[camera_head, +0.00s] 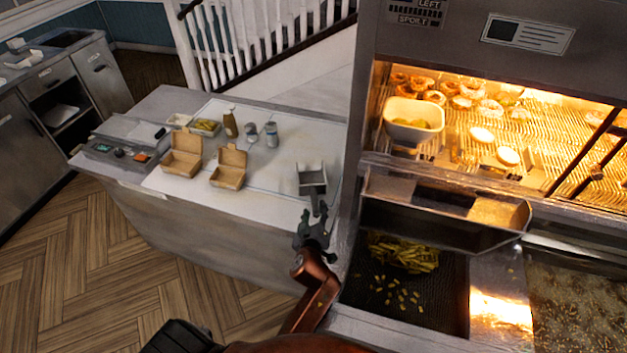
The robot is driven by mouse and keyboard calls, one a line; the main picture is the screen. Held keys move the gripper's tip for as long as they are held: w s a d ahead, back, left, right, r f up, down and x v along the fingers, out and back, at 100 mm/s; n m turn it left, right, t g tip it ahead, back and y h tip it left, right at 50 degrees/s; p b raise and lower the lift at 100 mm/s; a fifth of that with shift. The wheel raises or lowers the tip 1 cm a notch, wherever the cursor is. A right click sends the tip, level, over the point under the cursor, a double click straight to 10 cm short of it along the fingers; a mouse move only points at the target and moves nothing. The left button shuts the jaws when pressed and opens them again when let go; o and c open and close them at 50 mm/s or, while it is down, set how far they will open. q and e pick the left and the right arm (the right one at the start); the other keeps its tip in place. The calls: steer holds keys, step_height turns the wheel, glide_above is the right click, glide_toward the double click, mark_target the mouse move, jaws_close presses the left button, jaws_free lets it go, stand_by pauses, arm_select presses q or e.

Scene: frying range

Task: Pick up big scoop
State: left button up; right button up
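A grey metal scoop (312,177) lies near the right end of the white counter top, its tray toward the back and its short handle pointing toward me. My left gripper (312,220) is at the handle's near end, with its dark fingers apart on either side of it. I cannot tell whether they touch the handle. My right gripper is not in view.
At right are a metal fryer tray (440,215), a dark chip bin (385,300) and a lit warmer holding a white tub (414,115).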

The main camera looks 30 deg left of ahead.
mark_target(315, 201)
arm_select(q)
steer(key=shift+w+a+f, duration=0.1)
steer(key=shift+w+a, duration=0.05)
steer(key=shift+w, duration=0.2)
steer(key=x, duration=0.4)
steer(key=f+x, duration=0.1)
steer(key=x, duration=0.2)
steer(key=shift+s+a+f, duration=0.1)
steer(key=shift+s+a, duration=0.05)
steer(key=shift+s, duration=0.1)
steer(key=shift+c, duration=0.7)
jaws_close()
